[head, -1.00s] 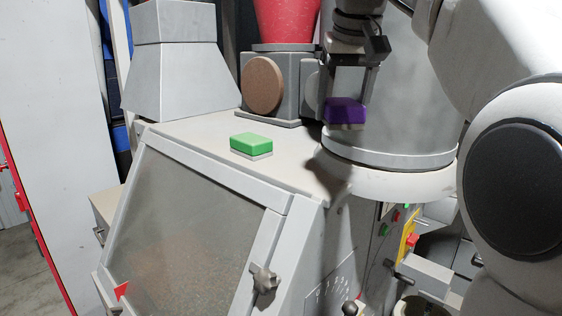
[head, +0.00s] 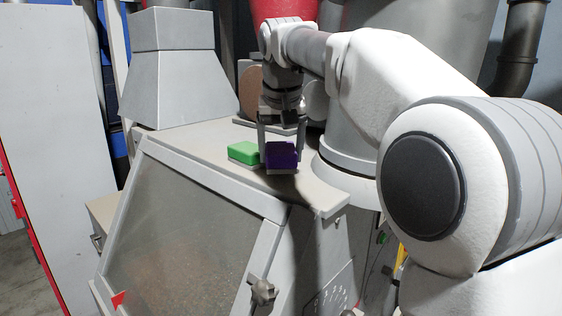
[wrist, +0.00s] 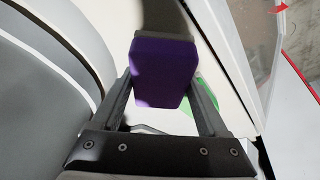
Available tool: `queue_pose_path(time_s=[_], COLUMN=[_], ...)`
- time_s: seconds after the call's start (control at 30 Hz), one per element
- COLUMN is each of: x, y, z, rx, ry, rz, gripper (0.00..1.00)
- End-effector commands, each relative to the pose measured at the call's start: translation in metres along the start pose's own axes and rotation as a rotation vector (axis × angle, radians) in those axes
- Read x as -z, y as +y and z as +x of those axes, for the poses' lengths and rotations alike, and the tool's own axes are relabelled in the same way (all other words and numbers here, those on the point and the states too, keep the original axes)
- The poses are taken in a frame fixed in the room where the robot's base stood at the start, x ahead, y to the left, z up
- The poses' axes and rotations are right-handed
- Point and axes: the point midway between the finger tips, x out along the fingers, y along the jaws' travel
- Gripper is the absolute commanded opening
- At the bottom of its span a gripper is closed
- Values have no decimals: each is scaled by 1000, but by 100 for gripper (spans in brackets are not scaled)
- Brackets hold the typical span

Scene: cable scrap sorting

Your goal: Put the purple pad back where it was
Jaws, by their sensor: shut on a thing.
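The purple pad (head: 281,155) is between the fingers of my gripper (head: 279,150), which is shut on it. In the head view it appears just above or at the grey machine top, near its front edge; I cannot tell if it touches. In the wrist view the purple pad (wrist: 163,72) sits between both fingertips. The green pad (head: 243,152) with a pale underside lies on the machine top just left of the purple pad. It shows partly behind the right finger in the wrist view (wrist: 207,97).
The machine top (head: 200,140) has bare room left of the green pad. A grey hood (head: 172,85) stands at the back left. A brown disc (head: 250,90) and a grey cylinder (head: 350,130) stand behind and right. A sloped window (head: 180,225) lies below the front edge.

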Motion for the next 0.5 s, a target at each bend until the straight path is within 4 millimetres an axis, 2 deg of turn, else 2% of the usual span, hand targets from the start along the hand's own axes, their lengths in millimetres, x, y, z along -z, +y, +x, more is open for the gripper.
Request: queue_pose_path(time_s=[0.1,0.2,0.5], x=[-7,-9,-10], y=[0,0,0], z=[15,21,22], rx=[-1,0,1], ry=[-3,-1,0], rz=[1,1,0], gripper=[32,32,32])
